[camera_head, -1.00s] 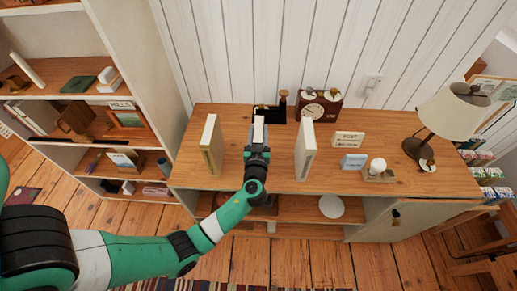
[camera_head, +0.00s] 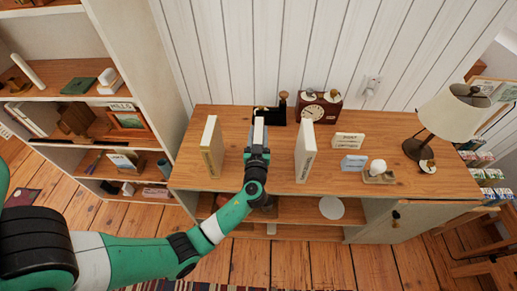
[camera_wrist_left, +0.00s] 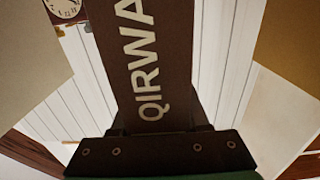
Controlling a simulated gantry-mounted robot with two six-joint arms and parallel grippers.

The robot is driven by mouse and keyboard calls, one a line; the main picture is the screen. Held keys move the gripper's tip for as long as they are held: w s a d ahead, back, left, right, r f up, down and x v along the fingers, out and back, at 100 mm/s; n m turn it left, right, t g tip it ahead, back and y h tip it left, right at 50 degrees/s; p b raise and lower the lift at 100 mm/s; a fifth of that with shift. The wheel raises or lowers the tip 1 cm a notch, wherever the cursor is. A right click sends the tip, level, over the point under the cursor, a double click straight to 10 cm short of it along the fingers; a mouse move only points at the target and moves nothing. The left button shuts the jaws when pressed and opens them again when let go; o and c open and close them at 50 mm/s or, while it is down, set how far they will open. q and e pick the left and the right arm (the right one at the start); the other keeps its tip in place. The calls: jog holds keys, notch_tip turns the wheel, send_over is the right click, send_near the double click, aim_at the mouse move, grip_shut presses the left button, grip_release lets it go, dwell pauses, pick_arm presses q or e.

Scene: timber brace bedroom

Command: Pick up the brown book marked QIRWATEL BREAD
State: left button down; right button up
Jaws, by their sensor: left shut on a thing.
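The brown book (camera_wrist_left: 150,60) fills the middle of the left wrist view, its spine lettered "QIRWA" in pale capitals before the frame cuts it off. My left gripper (camera_wrist_left: 155,135) is shut on its near end. In the head view the left gripper (camera_head: 257,146) reaches over the cabinet top, with the pale top edge of the book (camera_head: 259,127) showing just beyond the jaws. The book stands upright between two other books, apart from both. Whether its base touches the cabinet top is hidden. My right gripper is not in view.
A tan-spined book (camera_head: 212,148) stands to the left and a white-spined book (camera_head: 304,150) to the right on the wooden cabinet top (camera_head: 188,178). Behind are a black holder (camera_head: 270,115) and a clock (camera_head: 318,108). Small signs (camera_head: 353,163) and a lamp (camera_head: 452,115) stand further right.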

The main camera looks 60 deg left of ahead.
pick_arm(q)
jog(key=shift+r, duration=0.1)
notch_tip(320, 180, up, 10)
jog(key=shift+p, duration=1.05)
